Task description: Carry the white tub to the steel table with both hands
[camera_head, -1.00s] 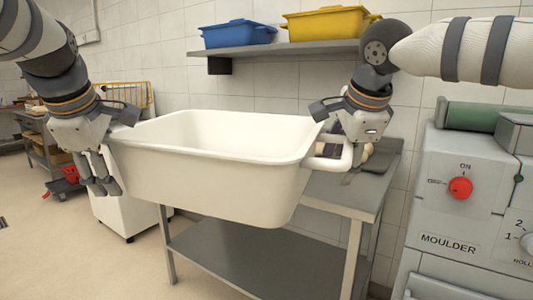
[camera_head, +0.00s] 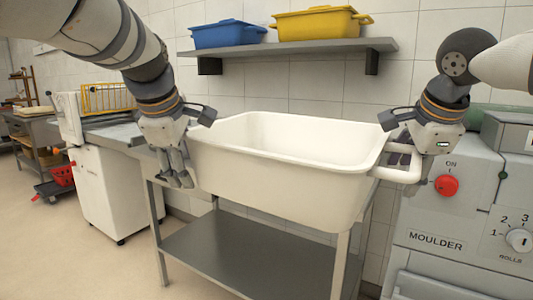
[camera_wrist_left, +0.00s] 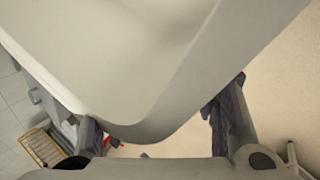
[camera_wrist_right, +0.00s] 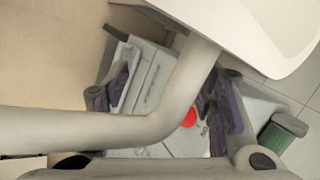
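The white tub (camera_head: 285,170) hangs level between my grippers, in front of and over the steel table (camera_head: 235,258). It hides most of the tabletop, and I cannot tell whether its base touches it. My left gripper (camera_head: 183,160) is at the tub's left end, fingers pointing down; the left wrist view shows the tub's end (camera_wrist_left: 150,125) between the fingers. My right gripper (camera_head: 405,142) is at the white right-hand handle; the right wrist view shows the handle bar (camera_wrist_right: 165,115) passing between the spread finger pads. The tub moves with both grippers.
A grey moulder (camera_head: 450,225) with a red button stands close on the right. A wall shelf (camera_head: 290,48) behind holds a blue bin (camera_head: 228,34) and a yellow bin (camera_head: 320,24). A white cabinet (camera_head: 105,190) stands left of the table. The floor at lower left is clear.

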